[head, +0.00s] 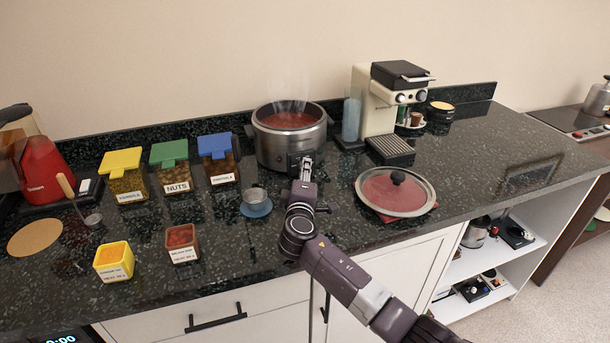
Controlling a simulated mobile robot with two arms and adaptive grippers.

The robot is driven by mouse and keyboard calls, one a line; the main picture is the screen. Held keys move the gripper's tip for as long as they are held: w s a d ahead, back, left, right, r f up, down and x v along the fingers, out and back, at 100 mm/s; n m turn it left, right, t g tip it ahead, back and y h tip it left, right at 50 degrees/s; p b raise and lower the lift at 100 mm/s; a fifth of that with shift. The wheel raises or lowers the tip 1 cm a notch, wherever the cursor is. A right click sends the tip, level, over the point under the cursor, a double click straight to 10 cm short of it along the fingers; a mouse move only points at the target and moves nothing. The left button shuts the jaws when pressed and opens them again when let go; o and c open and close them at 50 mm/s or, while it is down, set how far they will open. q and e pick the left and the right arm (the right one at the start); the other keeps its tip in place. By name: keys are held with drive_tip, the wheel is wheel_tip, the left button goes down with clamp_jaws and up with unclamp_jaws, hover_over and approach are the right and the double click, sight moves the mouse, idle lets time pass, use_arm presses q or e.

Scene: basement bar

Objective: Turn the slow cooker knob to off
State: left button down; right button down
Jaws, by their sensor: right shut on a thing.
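The slow cooker (266,140) stands on the dark counter in the middle of the head view. It has a steel body and a dark rim, and holds a red, steaming food. Its lid is off. My right gripper (306,168) reaches up to the cooker's front. It is shut at the front control panel, where the knob sits. The fingers cover the knob, so its pointer and setting cannot be read. My left gripper is not in view.
A glass lid (395,190) lies on a red mat to the right of my right arm. A small metal cup on a blue saucer (256,209) stands close to its left. Jars with yellow, green and blue (218,144) lids stand left; a coffee machine (377,110) stands right.

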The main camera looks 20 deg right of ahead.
idle(0.4)
drive_tip(key=c, duration=1.6)
unclamp_jaws()
drive_tip(key=v, duration=1.2)
drive_tip(key=shift+r, duration=0.1)
